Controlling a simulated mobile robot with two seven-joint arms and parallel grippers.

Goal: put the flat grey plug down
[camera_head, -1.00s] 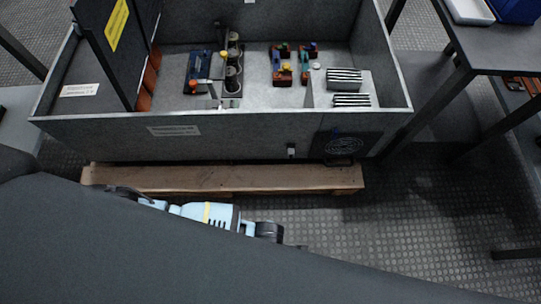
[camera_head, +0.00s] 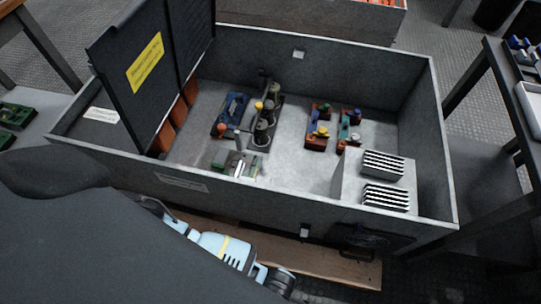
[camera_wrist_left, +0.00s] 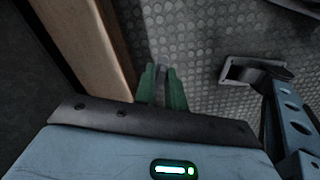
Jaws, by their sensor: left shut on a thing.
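My left gripper (camera_wrist_left: 162,88) shows in the left wrist view, with two green fingers close together. It is shut on a thin grey piece (camera_wrist_left: 161,73), which I take to be the flat grey plug; only a sliver of it shows between the fingers. The fingers are over the dark textured floor, beside a wooden beam (camera_wrist_left: 88,45). In the head view the left gripper and the plug are hidden. My right gripper cannot be made out in either view.
An open grey cabinet (camera_head: 250,206) holds dark cylinders (camera_head: 263,130), coloured blocks (camera_head: 317,135) and a box with striped slots (camera_head: 382,165). A panel with a yellow label (camera_head: 145,62) stands at its left. A table (camera_head: 497,75) stands at right. Bare cabinet floor shows between the parts.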

